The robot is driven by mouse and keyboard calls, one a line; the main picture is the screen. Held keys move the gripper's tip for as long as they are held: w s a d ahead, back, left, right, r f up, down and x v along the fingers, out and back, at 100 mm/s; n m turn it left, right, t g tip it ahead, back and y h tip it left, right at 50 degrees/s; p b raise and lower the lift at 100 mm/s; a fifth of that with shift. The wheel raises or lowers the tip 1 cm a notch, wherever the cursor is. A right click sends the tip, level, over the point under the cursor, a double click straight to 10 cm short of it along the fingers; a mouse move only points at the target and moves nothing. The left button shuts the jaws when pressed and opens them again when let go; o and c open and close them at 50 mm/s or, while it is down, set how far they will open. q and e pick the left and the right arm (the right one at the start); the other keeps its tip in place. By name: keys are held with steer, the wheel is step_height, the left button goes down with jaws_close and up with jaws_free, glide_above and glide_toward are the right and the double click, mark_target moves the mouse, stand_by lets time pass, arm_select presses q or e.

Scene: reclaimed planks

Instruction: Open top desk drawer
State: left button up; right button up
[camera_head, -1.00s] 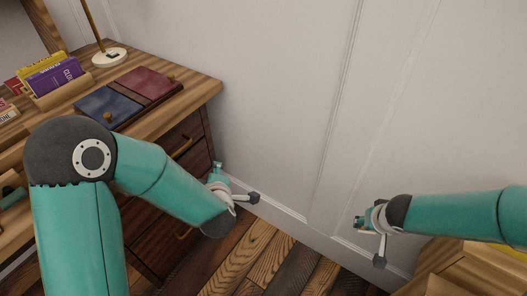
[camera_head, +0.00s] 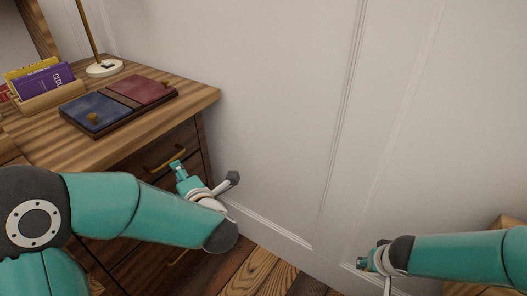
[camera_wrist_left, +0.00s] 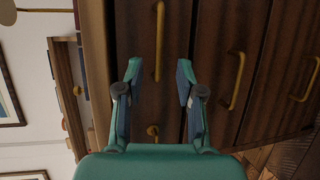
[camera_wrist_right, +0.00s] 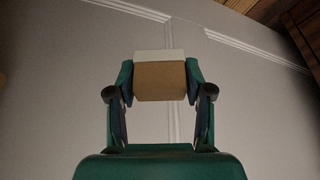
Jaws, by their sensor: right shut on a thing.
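The wooden desk (camera_head: 130,132) stands at the left, with its top drawer just below the desktop. The drawer looks shut. Its brass handle (camera_head: 163,160) also shows in the left wrist view (camera_wrist_left: 160,42), upright there and ahead of the gap between the fingers. My left gripper (camera_head: 178,167) is open and empty, close in front of the handle; I cannot tell whether it touches. In the left wrist view its fingers (camera_wrist_left: 158,84) are spread. My right gripper (camera_head: 364,262) is away from the desk, at the right. In the right wrist view it is shut on a brown and white block (camera_wrist_right: 161,82).
Lower drawers have brass handles (camera_wrist_left: 238,80). On the desktop are a blue and red folder (camera_head: 118,103), a card holder (camera_head: 48,92) and a lamp base (camera_head: 104,68). A pale wall (camera_head: 290,110) stands behind. Wooden floor (camera_head: 262,268) shows below.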

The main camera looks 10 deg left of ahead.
mark_target(170, 159)
arm_select(q)
steer(key=b+x, duration=0.1)
steer(key=x, duration=0.8)
steer(key=shift+w+f, duration=0.1)
jaws_close()
